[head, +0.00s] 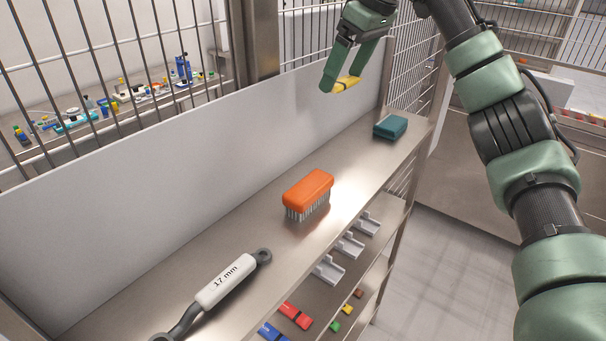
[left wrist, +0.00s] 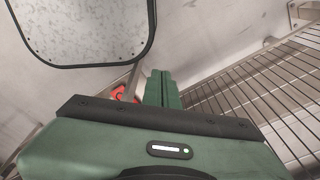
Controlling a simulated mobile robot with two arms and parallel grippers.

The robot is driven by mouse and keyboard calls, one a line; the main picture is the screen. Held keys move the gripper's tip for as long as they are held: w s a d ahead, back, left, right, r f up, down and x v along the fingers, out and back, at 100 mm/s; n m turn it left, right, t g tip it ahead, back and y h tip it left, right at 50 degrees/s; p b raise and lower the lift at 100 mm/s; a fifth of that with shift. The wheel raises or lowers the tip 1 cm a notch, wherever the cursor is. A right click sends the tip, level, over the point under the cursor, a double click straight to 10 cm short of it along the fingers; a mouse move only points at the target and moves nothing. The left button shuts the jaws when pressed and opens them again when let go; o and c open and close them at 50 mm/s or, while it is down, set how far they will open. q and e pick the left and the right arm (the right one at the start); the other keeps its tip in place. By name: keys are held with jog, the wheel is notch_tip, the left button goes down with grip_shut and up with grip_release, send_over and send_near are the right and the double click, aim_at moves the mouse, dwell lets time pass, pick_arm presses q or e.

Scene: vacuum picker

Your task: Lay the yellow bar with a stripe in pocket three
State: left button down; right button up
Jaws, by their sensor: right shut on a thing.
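My right gripper (head: 344,79) is at the upper middle of the head view, shut on a yellow bar (head: 347,83) and holding it up above the far part of the top shelf. The fingers cover part of the bar, and I cannot make out its stripe clearly. Three pale grey pockets (head: 328,270), (head: 350,245), (head: 369,223) sit in a row on the lower shelf and look empty. I see no numbers on them. In the left wrist view my left gripper (left wrist: 161,88) has its green fingers together with nothing visible between them.
The top shelf (head: 245,222) carries a 17 mm wrench (head: 225,283), an orange brush (head: 308,190) and a teal block (head: 390,127). Red (head: 295,315) and blue (head: 272,331) bars and several small coloured pieces lie on the lower shelf. A grey panel and wire fence stand behind.

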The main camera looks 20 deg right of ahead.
jog(key=shift+w+f, duration=0.1)
jog(key=shift+w, duration=0.05)
jog(key=s+f, duration=0.3)
jog(key=f, duration=0.3)
jog(key=p, duration=0.2)
send_over(335, 169)
jog(key=s+d, duration=0.1)
notch_tip(335, 169, down, 8)
jog(key=shift+f, duration=0.1)
jog(key=shift+s+f, duration=0.15)
jog(key=shift+f, duration=0.1)
jog(key=shift+s+f+p, duration=0.1)
jog(key=shift+f+p, duration=0.15)
jog(key=shift+p, duration=0.05)
notch_tip(335, 169, down, 4)
jog(key=shift+r+p, duration=0.25)
jog(key=shift+p, duration=0.25)
pick_arm(q)
jog(key=s+r, duration=0.3)
jog(key=shift+s+r, duration=0.15)
jog(key=shift+r, duration=0.05)
pick_arm(e)
jog(key=shift+a, duration=0.1)
